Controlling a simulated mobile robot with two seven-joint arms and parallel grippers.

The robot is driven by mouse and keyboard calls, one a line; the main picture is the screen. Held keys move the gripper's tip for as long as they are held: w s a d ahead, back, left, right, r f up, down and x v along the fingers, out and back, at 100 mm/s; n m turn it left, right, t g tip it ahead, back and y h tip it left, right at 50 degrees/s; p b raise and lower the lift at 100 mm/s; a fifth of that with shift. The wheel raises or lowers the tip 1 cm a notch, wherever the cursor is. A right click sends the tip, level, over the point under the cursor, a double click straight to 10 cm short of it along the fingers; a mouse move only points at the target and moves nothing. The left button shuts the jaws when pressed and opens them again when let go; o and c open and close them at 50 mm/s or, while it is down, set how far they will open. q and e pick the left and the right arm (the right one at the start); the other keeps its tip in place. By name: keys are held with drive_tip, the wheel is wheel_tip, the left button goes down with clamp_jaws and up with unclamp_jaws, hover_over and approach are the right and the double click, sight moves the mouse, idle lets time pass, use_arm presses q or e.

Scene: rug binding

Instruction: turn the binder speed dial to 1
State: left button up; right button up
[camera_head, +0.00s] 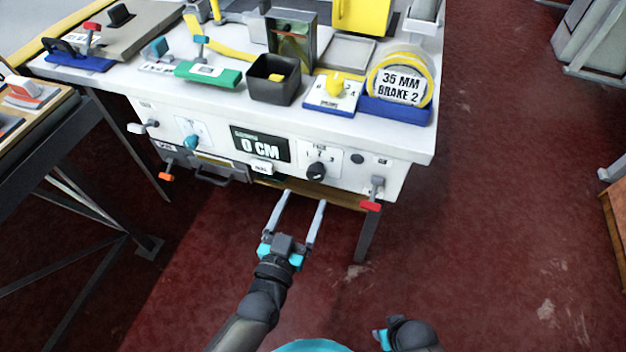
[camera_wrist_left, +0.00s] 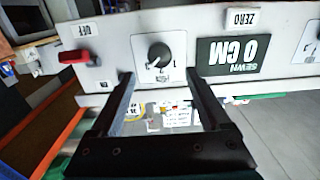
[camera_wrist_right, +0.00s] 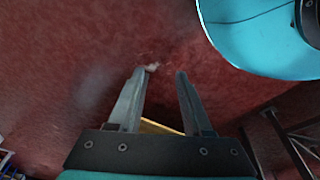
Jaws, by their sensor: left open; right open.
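A black dial (camera_head: 316,171) sits on a white plate with digits, on the front panel of the white bench (camera_head: 225,118). It also shows in the left wrist view (camera_wrist_left: 158,55), with a pale pointer mark whose setting I cannot read surely. My left gripper (camera_head: 304,197) is open and empty, its fingers pointing at the panel just below the dial. In the left wrist view its fingertips (camera_wrist_left: 160,74) lie either side of the dial's lower edge, apparently short of it. My right gripper (camera_wrist_right: 161,73) is open and empty over the floor, away from the bench.
Left of the dial are a white button (camera_head: 262,167) and a display (camera_head: 262,145) reading 0 CM. A red-handled lever (camera_head: 371,205) hangs right of it. The floor in front is free.

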sight(314, 176)
use_arm(q)
drive_tip(key=b+x, duration=0.1)
drive_tip(key=x, duration=0.4)
drive_tip(key=shift+w+d+b, duration=0.1)
drive_tip(key=shift+w+b, duration=0.2)
drive_tip(key=shift+b, duration=0.05)
drive_tip(key=shift+x, duration=0.9)
use_arm(e)
drive_tip(key=shift+w+a+r, duration=0.25)
drive_tip(key=shift+w+r, duration=0.15)
drive_tip(key=shift+r, duration=0.35)
drive_tip(key=shift+w+a+r, duration=0.3)
drive_tip(key=shift+w+r, duration=0.05)
drive_tip(key=shift+r, duration=0.4)
drive_tip(key=shift+w+a+r, duration=0.25)
drive_tip(key=shift+w+r, duration=0.15)
drive_tip(key=shift+r, duration=0.35)
use_arm(q)
clamp_jaws()
